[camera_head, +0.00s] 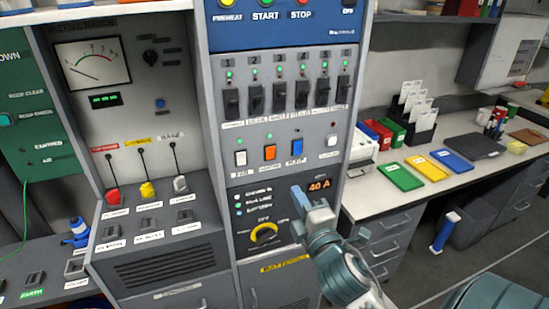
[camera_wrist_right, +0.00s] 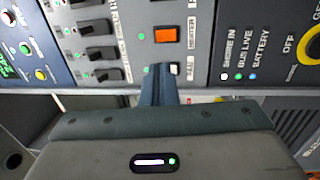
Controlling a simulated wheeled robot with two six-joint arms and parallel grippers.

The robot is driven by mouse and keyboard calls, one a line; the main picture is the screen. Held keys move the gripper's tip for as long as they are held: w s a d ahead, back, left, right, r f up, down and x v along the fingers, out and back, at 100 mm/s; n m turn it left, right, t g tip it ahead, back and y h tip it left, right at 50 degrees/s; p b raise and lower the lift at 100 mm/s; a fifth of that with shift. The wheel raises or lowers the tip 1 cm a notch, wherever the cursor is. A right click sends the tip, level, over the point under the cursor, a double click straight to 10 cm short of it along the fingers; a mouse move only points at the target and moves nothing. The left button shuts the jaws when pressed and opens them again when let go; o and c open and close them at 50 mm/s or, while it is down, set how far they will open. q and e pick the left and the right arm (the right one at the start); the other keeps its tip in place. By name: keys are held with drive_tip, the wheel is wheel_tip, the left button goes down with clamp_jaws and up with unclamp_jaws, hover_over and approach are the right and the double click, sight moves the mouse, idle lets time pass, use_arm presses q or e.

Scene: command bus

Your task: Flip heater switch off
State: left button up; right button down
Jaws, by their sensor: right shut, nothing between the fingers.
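The orange heater switch (camera_head: 270,152) is in the row of coloured rockers on the grey panel, between a white rocker (camera_head: 240,158) and a blue one (camera_head: 297,147). A small green lamp shows beside it. In the right wrist view the orange switch (camera_wrist_right: 165,36), labelled HEATER, lies beyond the fingertips. I cannot tell its rocker position. My right gripper (camera_head: 297,192) is shut and empty, below the rocker row in the head view. In the right wrist view its fingertips (camera_wrist_right: 158,72) appear close beside the white rocker (camera_wrist_right: 174,69); contact is unclear. My left gripper is out of view.
Several black breaker switches (camera_head: 280,97) sit above the rockers. A grey cabinet with levers (camera_head: 147,188) stands left. A worktop with coloured folders (camera_head: 426,168) is at right.

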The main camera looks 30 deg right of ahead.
sight(272, 149)
drive_tip(key=p+x, duration=0.4)
drive_tip(key=x, duration=0.8)
drive_tip(key=shift+w+r, duration=0.25)
drive_tip(key=shift+w, duration=0.1)
drive_tip(key=shift+w+d+f, duration=0.1)
drive_tip(key=shift+w+d, duration=0.1)
drive_tip(key=shift+w, duration=0.45)
drive_tip(key=shift+w+r+p, duration=0.2)
drive_tip(key=shift+r+p, duration=0.1)
drive_tip(key=shift+p, duration=0.2)
drive_tip(key=shift+s+f, duration=0.1)
drive_tip(key=shift+s, duration=0.1)
drive_tip(key=shift+w, duration=0.1)
drive_tip(key=shift+f, duration=0.1)
